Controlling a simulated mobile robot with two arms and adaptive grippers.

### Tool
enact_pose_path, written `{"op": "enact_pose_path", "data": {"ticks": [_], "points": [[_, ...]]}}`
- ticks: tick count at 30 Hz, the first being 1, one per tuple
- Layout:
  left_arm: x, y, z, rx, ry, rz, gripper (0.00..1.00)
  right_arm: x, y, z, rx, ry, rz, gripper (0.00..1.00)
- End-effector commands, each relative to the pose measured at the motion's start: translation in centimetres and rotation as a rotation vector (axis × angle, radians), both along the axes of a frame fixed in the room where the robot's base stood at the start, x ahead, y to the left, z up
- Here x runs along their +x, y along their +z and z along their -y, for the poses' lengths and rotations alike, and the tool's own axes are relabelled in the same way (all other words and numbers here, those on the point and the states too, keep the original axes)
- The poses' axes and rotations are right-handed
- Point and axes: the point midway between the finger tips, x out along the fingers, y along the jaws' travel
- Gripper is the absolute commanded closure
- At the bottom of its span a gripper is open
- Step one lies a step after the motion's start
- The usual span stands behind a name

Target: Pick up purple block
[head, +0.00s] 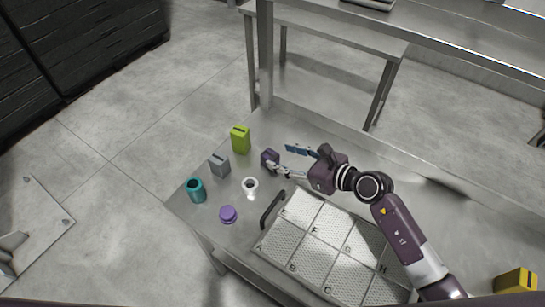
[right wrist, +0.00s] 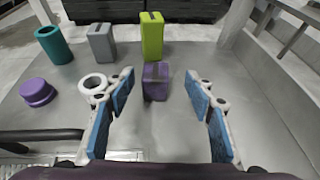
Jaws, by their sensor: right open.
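The purple block (right wrist: 156,82) is a dark purple cube standing on the metal table, just ahead of the fingertips in the right wrist view. In the head view the purple block (head: 269,159) is at the left of my right gripper (head: 295,162). In the right wrist view my right gripper (right wrist: 160,95) is open, with blue finger pads on either side and the block centred between them and a little beyond. The fingers do not appear to touch it. My left gripper is in neither view.
A lime block (head: 240,140), grey block (head: 219,165), teal cup (head: 196,190), white ring-shaped piece (head: 250,185) and purple round piece (head: 228,214) stand nearby on the table (head: 205,222). A lettered perforated tray (head: 312,228) with a dark handle lies in front. A yellow block (head: 516,281) is at right.

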Motion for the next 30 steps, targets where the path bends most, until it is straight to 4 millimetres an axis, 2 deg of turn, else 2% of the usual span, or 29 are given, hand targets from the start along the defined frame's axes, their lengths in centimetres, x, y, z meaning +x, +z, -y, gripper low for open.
{"op": "enact_pose_path", "data": {"ticks": [3,9,15,20,30], "points": [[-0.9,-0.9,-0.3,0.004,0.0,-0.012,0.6,0.6,-0.8,-1.2,0.003,0.0,0.0,0.51],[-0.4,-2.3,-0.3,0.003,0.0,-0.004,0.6,2.0,-2.1,-3.4,0.002,0.0,0.001,0.51],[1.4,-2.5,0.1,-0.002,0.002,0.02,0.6,2.6,-2.2,-4.1,-0.001,0.0,0.0,0.51],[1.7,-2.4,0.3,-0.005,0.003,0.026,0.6,2.6,-2.2,-4.1,-0.001,0.0,0.0,0.51],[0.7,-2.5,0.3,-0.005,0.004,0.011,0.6,2.6,-2.2,-4.1,-0.001,0.0,-0.001,0.87]]}}
